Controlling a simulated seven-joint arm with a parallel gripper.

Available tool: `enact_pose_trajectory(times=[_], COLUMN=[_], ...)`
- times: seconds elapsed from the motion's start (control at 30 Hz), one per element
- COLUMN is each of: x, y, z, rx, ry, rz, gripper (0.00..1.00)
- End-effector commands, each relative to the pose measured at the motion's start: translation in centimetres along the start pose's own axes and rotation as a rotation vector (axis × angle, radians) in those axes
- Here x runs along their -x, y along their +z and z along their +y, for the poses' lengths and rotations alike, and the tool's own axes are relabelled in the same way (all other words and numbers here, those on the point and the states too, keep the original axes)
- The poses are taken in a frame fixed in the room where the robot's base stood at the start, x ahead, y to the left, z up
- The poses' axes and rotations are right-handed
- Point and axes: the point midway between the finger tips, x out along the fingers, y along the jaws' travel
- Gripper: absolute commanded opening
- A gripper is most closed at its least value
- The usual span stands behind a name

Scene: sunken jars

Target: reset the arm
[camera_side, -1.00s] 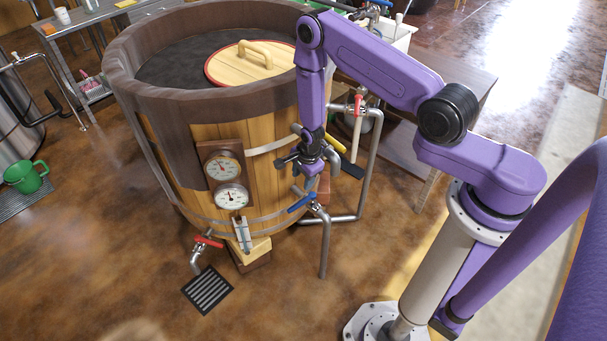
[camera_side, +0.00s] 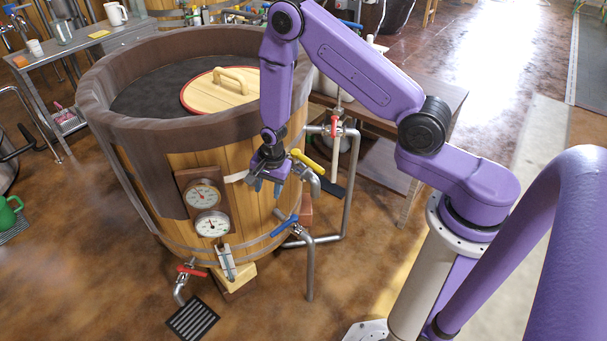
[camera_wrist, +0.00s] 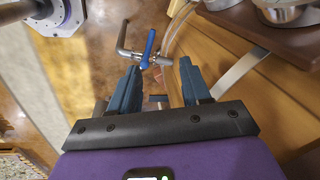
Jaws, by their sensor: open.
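My gripper (camera_side: 265,185) hangs at the end of my purple arm, pointing down, close to the right front side of the wooden vat (camera_side: 230,161). Its two blue fingers are apart with nothing between them, as the wrist view shows (camera_wrist: 153,90). Beyond the fingertips in the wrist view is a pipe with a blue valve handle (camera_wrist: 148,48). The same blue handle (camera_side: 284,226) sits below and right of my gripper in the side view. A valve with a yellow handle (camera_side: 308,161) is just right of my gripper.
Two dial gauges (camera_side: 203,196) are on the vat's front. A red-handled valve (camera_side: 191,271) is low on the vat, above a floor drain (camera_side: 192,319). A round wooden lid (camera_side: 219,92) lies on the vat's top. A wooden table (camera_side: 441,92) stands behind my arm. Open floor lies in front.

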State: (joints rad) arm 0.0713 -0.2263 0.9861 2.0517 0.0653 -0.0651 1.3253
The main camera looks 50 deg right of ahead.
Motion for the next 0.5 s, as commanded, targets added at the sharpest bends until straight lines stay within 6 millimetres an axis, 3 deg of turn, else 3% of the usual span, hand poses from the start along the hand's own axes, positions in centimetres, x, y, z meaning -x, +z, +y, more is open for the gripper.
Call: enact_pose_trajectory(times=[0.03,0.27,0.5], x=[1.6,8.2,15.0], y=[0.8,4.7,8.3], z=[-0.5,-0.2,2.7], rx=[0.085,0.487,0.909], ry=[-0.004,0.007,0.013], rz=[-0.008,-0.048,-0.087], gripper=[0.47,0.47,0.47])
